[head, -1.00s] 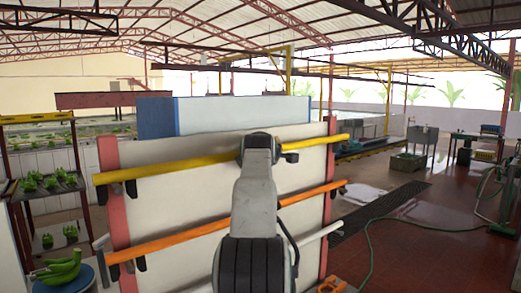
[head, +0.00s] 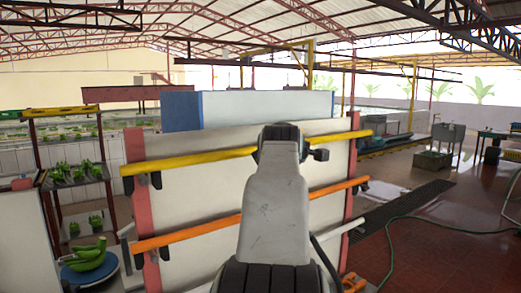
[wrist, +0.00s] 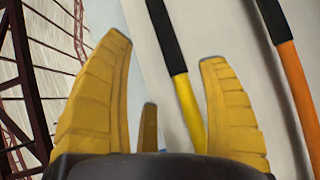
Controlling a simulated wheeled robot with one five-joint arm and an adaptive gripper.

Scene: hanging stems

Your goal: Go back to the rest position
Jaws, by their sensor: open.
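My gripper (wrist: 166,50) is open in the wrist view, with yellow ribbed fingers spread and nothing between them. A yellow bar with a black upper part (wrist: 188,105) shows behind the fingers, against a pale panel. An orange bar with a black part (wrist: 296,95) lies to the right. In the head view, the gripper is hidden behind my grey arm, which rises in front of the white panel (head: 200,195). The yellow bar (head: 200,157) and the orange bar (head: 190,233) cross that panel, one above the other.
Green bananas (head: 88,254) lie on a round blue-rimmed plate (head: 108,270) at lower left. A shelf rack (head: 70,182) with green bunches stands behind them. A green hose (head: 440,228) runs over the open red floor at right. A blue-edged panel (head: 265,108) stands behind.

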